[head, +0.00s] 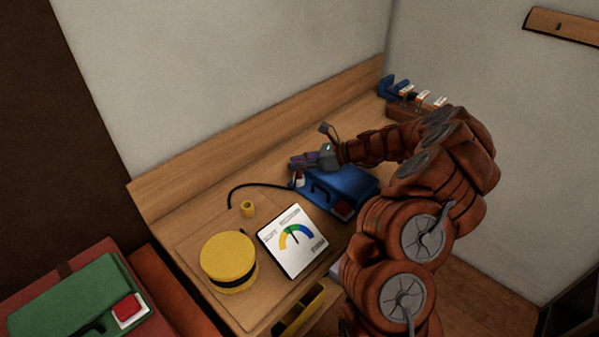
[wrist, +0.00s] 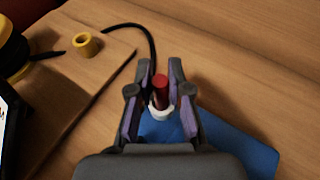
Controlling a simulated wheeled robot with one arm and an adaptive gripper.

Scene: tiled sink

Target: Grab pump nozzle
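The pump is a blue box (head: 345,192) with a dark handle and a red patch, on the wooden worktop. What looks like its nozzle, a red tip in a white collar (wrist: 160,98), stands between my finger pads in the wrist view. In the head view, a small red and white piece (head: 298,179) shows just below the fingers. My gripper (head: 298,163) is over the pump's left end, fingers apart around the red tip (wrist: 160,76). Narrow gaps seem to show beside the tip. The nozzle's lower end is hidden.
A black hose (head: 250,186) curves left from the pump. A yellow ring (head: 247,208), a yellow round can (head: 229,256) and a white gauge panel (head: 292,240) are on the left board. A green case (head: 75,300) lies lower left. Clips (head: 420,97) stand at the back right.

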